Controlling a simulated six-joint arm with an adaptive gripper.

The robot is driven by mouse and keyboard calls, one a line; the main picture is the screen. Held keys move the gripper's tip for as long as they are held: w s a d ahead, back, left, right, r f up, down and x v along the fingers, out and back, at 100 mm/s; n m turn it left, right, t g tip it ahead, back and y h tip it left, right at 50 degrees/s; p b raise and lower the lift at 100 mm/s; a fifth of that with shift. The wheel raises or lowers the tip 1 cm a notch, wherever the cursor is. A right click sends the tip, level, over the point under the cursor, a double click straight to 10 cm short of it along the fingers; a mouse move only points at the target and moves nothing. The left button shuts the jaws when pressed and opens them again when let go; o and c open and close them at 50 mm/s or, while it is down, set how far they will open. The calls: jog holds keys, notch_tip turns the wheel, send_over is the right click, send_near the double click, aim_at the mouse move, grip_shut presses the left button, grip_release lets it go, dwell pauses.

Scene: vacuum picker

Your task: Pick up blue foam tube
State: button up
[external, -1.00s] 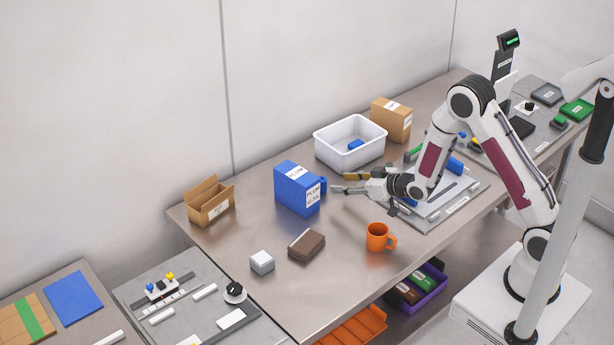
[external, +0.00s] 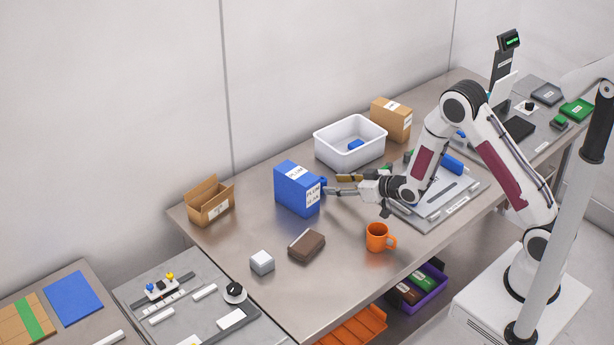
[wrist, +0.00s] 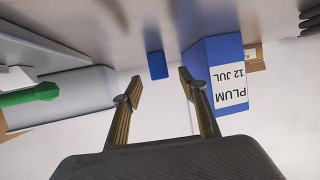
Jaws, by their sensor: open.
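A small blue piece, which looks like the blue foam tube (external: 323,182), stands on the table close beside a blue PLUM box. In the wrist view the blue foam tube (wrist: 157,65) shows in the gap between the fingertips, a little beyond them. My gripper (external: 332,185) is open and low over the table, its fingers pointing left at the tube. It also shows open and empty in the wrist view (wrist: 160,76). In the external view the fingers partly hide the tube, and I cannot tell whether they touch it.
The blue PLUM box (external: 292,190) is just left of the tube. A white bin (external: 330,152) with a blue piece inside is behind. An orange mug (external: 377,238) and brown block (external: 306,245) stand in front. Another blue cylinder (external: 452,163) lies right of my arm.

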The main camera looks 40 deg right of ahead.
aim_at(325, 183)
jog(key=shift+w, duration=0.1)
dwell(0.3)
jog(key=shift+x, duration=2.55)
jog(key=shift+d, duration=0.1)
jog(key=c, duration=1)
